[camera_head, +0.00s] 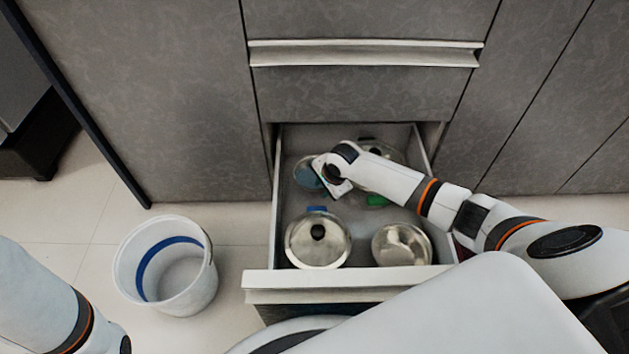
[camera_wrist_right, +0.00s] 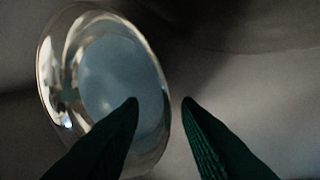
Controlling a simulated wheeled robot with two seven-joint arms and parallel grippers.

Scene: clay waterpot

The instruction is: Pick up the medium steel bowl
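A steel bowl with a bluish inside (camera_head: 304,174) sits at the back left of the open drawer. It also fills the left of the right wrist view (camera_wrist_right: 58,75), with its shiny rim seen as tilted. My right gripper (camera_head: 323,184) is over the drawer at this bowl's right side. In the wrist view my right gripper (camera_wrist_right: 160,102) is open, one fingertip over the bowl's inside and the other outside its right rim. Contact cannot be told. A second steel bowl (camera_head: 401,244) stands at the drawer's front right. My left gripper is out of view.
The open drawer (camera_head: 345,280) also holds a lidded steel pot (camera_head: 318,248) at the front left and another lidded pot (camera_head: 385,155) at the back, partly hidden by my right arm. A white bucket (camera_head: 190,300) stands on the floor to the left.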

